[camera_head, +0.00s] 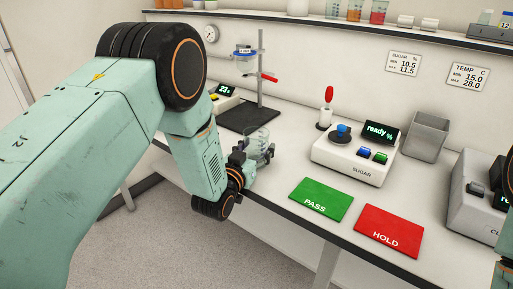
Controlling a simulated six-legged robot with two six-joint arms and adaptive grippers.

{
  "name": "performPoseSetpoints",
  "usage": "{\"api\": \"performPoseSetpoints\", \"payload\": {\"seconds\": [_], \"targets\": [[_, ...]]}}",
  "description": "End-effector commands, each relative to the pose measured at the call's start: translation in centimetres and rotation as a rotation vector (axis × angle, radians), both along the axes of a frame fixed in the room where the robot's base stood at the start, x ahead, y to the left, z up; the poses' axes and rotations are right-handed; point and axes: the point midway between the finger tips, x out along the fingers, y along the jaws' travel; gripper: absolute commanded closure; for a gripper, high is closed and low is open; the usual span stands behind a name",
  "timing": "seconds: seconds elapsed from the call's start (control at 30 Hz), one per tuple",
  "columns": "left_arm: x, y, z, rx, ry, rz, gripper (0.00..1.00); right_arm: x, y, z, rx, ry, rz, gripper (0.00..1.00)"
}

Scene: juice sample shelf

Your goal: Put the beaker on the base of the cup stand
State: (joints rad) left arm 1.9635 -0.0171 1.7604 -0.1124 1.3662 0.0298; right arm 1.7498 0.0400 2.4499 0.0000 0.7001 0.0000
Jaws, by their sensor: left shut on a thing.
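My left gripper (262,155) is shut on a clear glass beaker (257,135), near the front edge of the bench. The gripper hides part of the beaker. The cup stand (261,80) is just behind and has a black flat base (246,119), a thin upright rod, a blue ring with a cup high up and a red-handled clamp lower down. The beaker is in front of the base in the picture; whether it touches the bench cannot be told. My right gripper is not in view; only a bit of my right arm shows at the right edge.
A SUGAR meter (352,152) stands right of the beaker, with a green PASS mat (321,196) and a red HOLD mat (389,229) in front. A grey bin (428,138) and a grey machine (472,195) stand further right. A small display (224,92) is left of the stand.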

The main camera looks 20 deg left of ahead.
Motion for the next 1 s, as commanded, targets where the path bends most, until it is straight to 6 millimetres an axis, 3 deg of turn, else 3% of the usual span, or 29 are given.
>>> {"api": "performPoseSetpoints", "payload": {"seconds": [0.37,0.4,0.67,1.0], "targets": [[0.09,0.01,-0.27,0.000,-0.007,0.000,0.72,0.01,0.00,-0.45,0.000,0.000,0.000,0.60],[0.07,0.00,-0.30,0.000,-0.006,0.000,0.37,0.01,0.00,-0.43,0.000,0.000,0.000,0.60],[0.04,0.00,-0.29,0.000,-0.004,0.000,0.16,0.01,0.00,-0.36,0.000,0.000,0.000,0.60],[-0.01,0.01,-0.14,0.000,-0.004,0.000,0.16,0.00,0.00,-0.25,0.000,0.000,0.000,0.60]]}}
